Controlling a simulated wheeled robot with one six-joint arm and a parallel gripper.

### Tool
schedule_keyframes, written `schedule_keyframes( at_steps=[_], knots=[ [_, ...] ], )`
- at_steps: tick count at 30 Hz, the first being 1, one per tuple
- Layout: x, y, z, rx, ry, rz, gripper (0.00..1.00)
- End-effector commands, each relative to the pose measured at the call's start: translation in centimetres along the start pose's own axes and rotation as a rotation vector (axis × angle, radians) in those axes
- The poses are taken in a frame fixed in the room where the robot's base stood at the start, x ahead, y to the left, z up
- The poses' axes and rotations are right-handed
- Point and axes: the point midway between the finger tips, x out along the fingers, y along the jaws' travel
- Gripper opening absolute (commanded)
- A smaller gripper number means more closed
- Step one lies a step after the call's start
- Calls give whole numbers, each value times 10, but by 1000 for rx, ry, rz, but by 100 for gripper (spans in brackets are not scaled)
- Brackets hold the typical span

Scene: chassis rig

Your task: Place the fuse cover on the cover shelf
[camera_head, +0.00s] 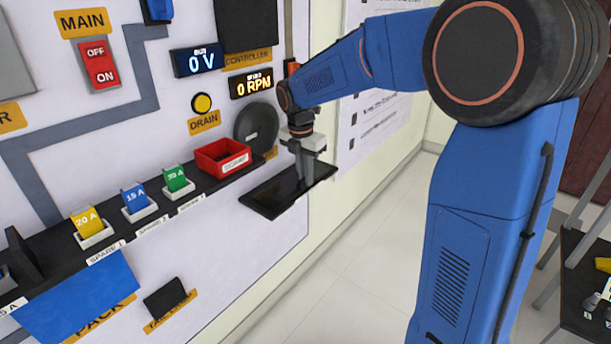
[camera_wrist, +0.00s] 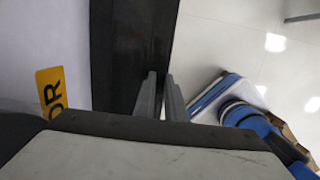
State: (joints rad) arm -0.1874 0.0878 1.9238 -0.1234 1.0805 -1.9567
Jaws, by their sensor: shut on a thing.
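My gripper (camera_head: 304,165) points down at the black cover shelf (camera_head: 262,201), which juts from the panel below the red bin. In the wrist view its two fingers (camera_wrist: 160,97) are close together, with a narrow gap, over a long dark surface (camera_wrist: 125,50). It is shut on the fuse cover. The cover is dark against the dark shelf, and I cannot make out its outline or whether it rests on the shelf. The fingertips meet the dark surface in the head view.
A red bin (camera_head: 224,158) and a round black disc (camera_head: 256,129) are close left of my gripper. Yellow (camera_head: 88,221), blue (camera_head: 133,197) and green (camera_head: 175,179) fuses stand along the ledge. Open floor (camera_head: 365,225) lies to the right of the panel.

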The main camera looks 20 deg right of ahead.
Motion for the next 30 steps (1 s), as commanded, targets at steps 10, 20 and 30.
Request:
schedule_keyframes(
  at_steps=[10,20,30],
  knots=[
    [3,0,0,1,0,0,0],
    [3,0,0,1,0,0,29],
    [-23,1,0,0,-1,4,29]
  ],
)
